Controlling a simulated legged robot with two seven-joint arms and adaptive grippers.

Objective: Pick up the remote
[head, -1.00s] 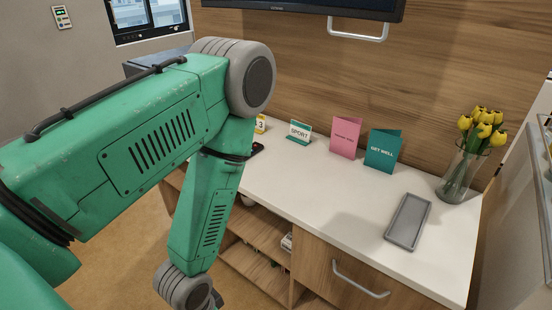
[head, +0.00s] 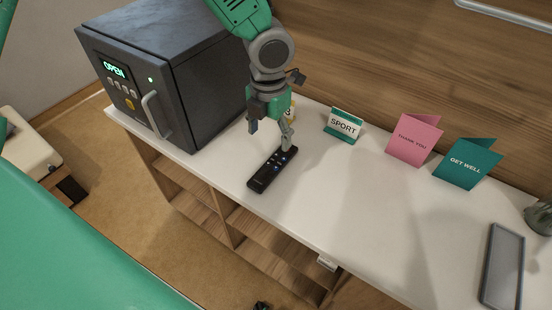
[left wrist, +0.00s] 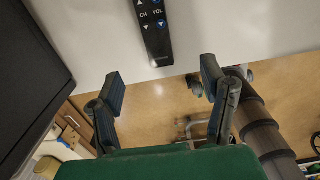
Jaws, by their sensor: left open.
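The black remote (head: 272,170) lies flat on the white counter, its buttons facing up. In the left wrist view the remote (left wrist: 156,32) shows at the top, its far part cut off by the picture edge. My left gripper (head: 271,136) points down near the remote's far end. Its fingers are spread and empty. In the left wrist view the remote lies ahead of the open left gripper (left wrist: 161,84), sideways between the two fingers. I cannot tell whether a fingertip touches the remote or the counter. My right gripper is not in view.
A dark safe-like box (head: 170,70) reading OPEN stands left of the gripper. A SPORT sign (head: 343,125), a pink card (head: 414,140) and a teal card (head: 466,163) stand behind and right. A grey tray (head: 503,265) lies far right. The counter (head: 350,210) is clear between.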

